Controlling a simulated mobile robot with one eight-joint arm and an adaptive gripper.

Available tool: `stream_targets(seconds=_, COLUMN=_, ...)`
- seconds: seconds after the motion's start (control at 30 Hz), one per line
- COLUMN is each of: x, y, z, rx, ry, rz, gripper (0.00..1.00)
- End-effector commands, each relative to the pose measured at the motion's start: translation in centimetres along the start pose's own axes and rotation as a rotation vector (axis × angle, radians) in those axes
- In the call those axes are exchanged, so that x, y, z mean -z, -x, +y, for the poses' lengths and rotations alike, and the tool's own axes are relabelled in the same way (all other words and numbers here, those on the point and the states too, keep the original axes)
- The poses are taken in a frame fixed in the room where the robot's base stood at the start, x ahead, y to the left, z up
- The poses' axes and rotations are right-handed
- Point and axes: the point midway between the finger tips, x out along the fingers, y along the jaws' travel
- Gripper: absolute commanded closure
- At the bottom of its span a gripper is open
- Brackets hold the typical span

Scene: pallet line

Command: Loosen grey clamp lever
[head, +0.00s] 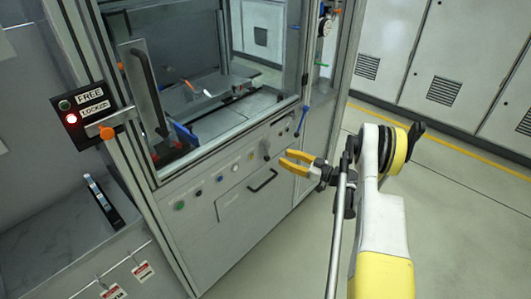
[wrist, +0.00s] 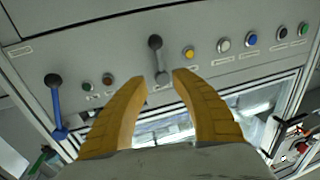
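The grey clamp lever (wrist: 162,68) with its black knob sits on the grey front panel, just beyond my fingertips in the wrist view. It shows small in the head view (head: 265,148), to the left of my gripper. My gripper (head: 286,160) has yellow fingers and is open and empty. In the wrist view its fingertips (wrist: 161,79) are spread, with the lever's grey end seen in the gap between them. I cannot tell how much distance lies between the tips and the lever. Nothing is gripped.
A blue lever (head: 301,121) is on the same panel, also in the wrist view (wrist: 56,105). Several push buttons (head: 198,192) and a black drawer handle (head: 262,181) are nearby. A FREE/LOCKED sign (head: 88,105) has its red LOCKED light lit. The floor at right is clear.

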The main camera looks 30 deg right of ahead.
Motion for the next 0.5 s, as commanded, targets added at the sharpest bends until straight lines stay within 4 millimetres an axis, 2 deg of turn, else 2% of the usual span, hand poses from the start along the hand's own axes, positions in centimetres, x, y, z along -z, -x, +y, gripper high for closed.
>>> stream_targets(seconds=0.1, x=-0.4, y=-2.6, z=-0.1, rx=0.004, ry=-0.001, rz=-0.001, gripper=0.69)
stream_targets(seconds=0.3, x=-0.3, y=-6.4, z=-0.1, rx=0.002, ry=-0.002, rz=-0.001, gripper=0.69)
stream_targets(seconds=0.5, x=-0.2, y=-8.5, z=-0.1, rx=0.001, ry=-0.002, rz=-0.002, gripper=0.69)
